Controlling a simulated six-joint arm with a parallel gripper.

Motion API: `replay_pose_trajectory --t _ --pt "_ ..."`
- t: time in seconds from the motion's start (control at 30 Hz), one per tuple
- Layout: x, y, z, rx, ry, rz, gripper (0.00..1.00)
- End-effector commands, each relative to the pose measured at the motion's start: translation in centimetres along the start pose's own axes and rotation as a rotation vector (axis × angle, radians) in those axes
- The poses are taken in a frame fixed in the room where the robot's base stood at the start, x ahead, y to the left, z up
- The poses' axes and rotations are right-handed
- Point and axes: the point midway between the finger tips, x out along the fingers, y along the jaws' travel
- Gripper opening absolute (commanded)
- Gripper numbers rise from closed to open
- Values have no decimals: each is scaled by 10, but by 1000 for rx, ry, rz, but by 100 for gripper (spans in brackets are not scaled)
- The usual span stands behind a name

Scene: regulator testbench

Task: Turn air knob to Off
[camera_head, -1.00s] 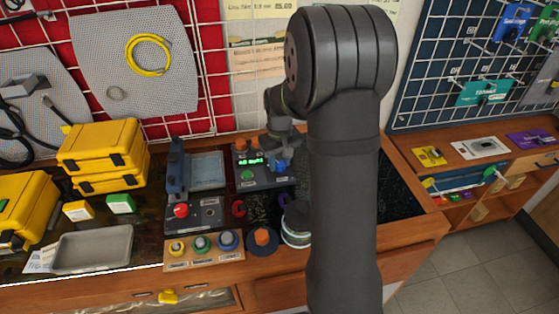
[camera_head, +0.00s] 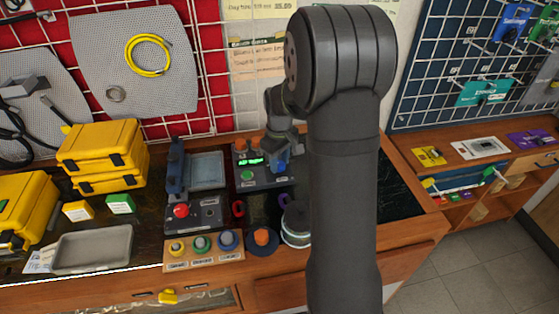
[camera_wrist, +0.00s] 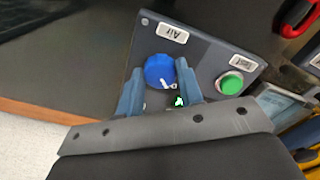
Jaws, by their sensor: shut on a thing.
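The blue air knob (camera_wrist: 157,67) sits on a dark grey panel (camera_wrist: 200,55) beside an "Air" label (camera_wrist: 172,33), which appears upside down in the wrist view. A white mark shows on the knob's lower edge. My gripper (camera_wrist: 160,73) has one blue finger on each side of the knob and is shut on it. In the head view, my gripper (camera_head: 281,163) is at the right side of the regulator box (camera_head: 262,180). No "Off" mark can be made out.
A green button (camera_wrist: 230,83) with a label stands to the right of the knob. The box has a lit green display (camera_head: 250,161). A red emergency button (camera_head: 181,210) is to its left, and a dark round canister (camera_head: 297,222) stands in front.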

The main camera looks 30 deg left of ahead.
Motion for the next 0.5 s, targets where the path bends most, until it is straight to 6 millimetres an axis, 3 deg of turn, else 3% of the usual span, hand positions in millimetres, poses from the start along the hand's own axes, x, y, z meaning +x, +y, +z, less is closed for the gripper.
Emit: replay_pose_trajectory --t 0.1,0.13,0.2,0.5 --pt "-1 0 -1 -1 3 2 11" --pt "-1 0 -1 -1 3 2 40" --pt "-1 0 -1 -1 2 2 53" --pt "-1 0 0 0 1 1 56"
